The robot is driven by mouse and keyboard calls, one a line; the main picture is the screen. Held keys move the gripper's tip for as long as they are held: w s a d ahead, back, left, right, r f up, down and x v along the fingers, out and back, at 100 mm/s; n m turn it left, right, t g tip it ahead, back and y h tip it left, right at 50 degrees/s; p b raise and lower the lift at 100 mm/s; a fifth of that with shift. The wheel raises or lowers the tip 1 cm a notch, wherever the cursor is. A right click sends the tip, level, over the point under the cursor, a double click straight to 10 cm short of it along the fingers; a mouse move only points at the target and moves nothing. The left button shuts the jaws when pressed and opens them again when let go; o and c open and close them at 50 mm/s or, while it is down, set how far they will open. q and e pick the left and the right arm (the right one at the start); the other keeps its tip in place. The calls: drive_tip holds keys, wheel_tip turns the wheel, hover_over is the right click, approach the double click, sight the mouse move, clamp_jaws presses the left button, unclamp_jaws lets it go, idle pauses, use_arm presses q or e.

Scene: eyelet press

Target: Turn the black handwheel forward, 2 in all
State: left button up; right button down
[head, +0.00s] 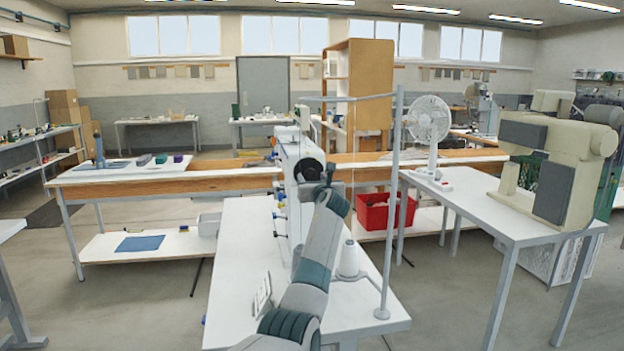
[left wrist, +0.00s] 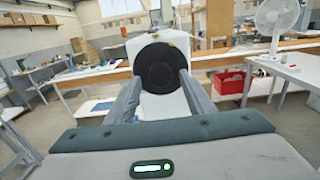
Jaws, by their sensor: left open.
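The black handwheel (head: 308,170) is on the near end of the white machine (head: 288,158), which stands on a white table. In the left wrist view the handwheel (left wrist: 160,67) is a dark disc facing me. My left gripper (head: 326,178) is at the handwheel in the head view. In the left wrist view its open fingers (left wrist: 158,80) reach forward on either side of the disc's lower half. I cannot tell whether they touch its rim. My forearm hides part of the table and machine. My right gripper is not in view.
A thread stand pole (head: 393,200) and a white thread cone (head: 348,258) stand right of my left arm. A red crate (head: 383,212) is behind. A beige machine (head: 565,165) stands on the right table. The white table's front left (head: 235,290) is mostly clear.

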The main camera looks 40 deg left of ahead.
use_arm(q)
drive_tip(key=shift+w+a, duration=0.5)
drive_tip(key=c, duration=1.1)
drive_tip(key=shift+o, duration=0.2)
drive_tip(key=shift+n, duration=0.5)
